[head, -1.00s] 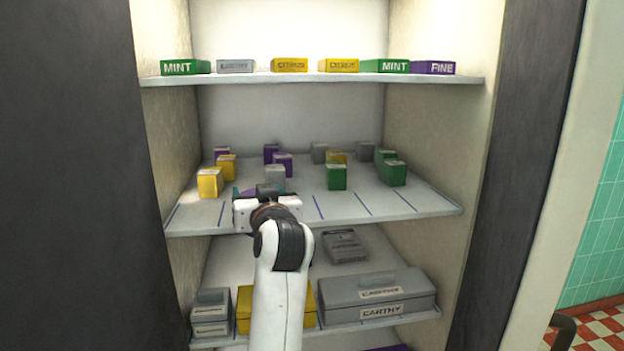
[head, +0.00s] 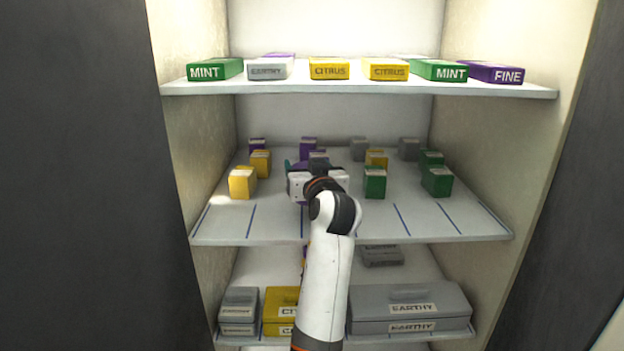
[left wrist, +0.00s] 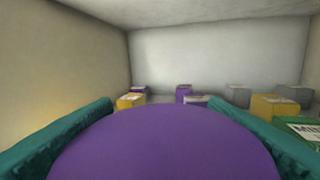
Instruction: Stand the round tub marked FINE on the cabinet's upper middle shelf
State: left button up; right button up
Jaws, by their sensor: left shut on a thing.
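A round purple tub (left wrist: 160,145) fills the lower middle of the left wrist view, between the teal fingers of my left gripper (left wrist: 160,106), which is shut on it. Its marking is not visible from here. In the head view my left gripper (head: 309,168) is over the blue-lined middle shelf (head: 270,222), among small boxes; the wrist hides most of the tub. I cannot tell whether the tub touches the shelf. My right gripper is not in view.
Yellow boxes (head: 242,183) stand left of the gripper and a green box (head: 374,182) right of it. More small boxes stand behind. The shelf's front strip is clear. Above is a shelf of labelled boxes (head: 329,69); below are larger tins (head: 410,308).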

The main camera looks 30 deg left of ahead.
pick_arm(q)
jog(key=f, duration=0.2)
jog(key=f+p, duration=0.1)
jog(key=shift+w+f, duration=0.3)
jog(key=shift+f, duration=0.1)
jog(key=shift+s+f, duration=0.1)
jog(key=shift+f, duration=0.1)
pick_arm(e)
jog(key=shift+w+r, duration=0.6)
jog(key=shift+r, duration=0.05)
pick_arm(q)
jog(key=o, duration=0.6)
jog(key=shift+f, duration=0.15)
jog(key=o, duration=0.4)
jog(key=shift+o, duration=0.2)
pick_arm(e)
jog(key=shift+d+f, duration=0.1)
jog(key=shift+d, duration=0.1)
pick_arm(q)
jog(key=shift+r, duration=0.2)
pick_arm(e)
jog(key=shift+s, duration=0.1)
